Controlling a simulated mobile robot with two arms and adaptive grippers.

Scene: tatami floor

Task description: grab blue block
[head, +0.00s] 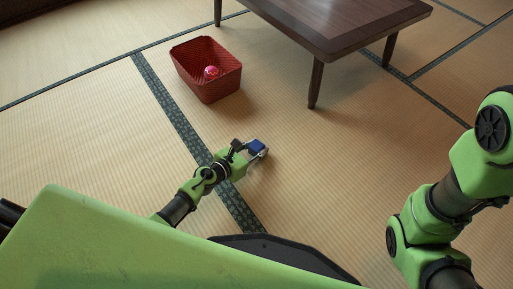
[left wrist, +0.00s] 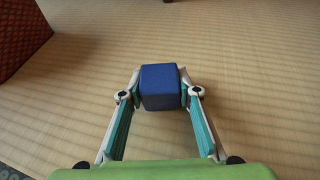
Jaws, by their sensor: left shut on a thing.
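The blue block (head: 256,147) is a small cube at the end of my left arm in the head view. My left gripper (head: 257,151) is shut on it. In the left wrist view the blue block (left wrist: 160,86) sits between the two fingertips of the left gripper (left wrist: 160,92), with one finger touching each side. Whether the block touches the floor or is held just above it, I cannot tell. My right arm shows at the right edge of the head view, but its gripper is out of view.
A red woven basket (head: 207,88) with a pink-red ball (head: 211,72) inside stands beyond the left gripper. Its side also shows in the left wrist view (left wrist: 18,36). A low dark wooden table (head: 335,40) stands at the back right. The tatami floor (head: 310,160) right of the gripper is clear.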

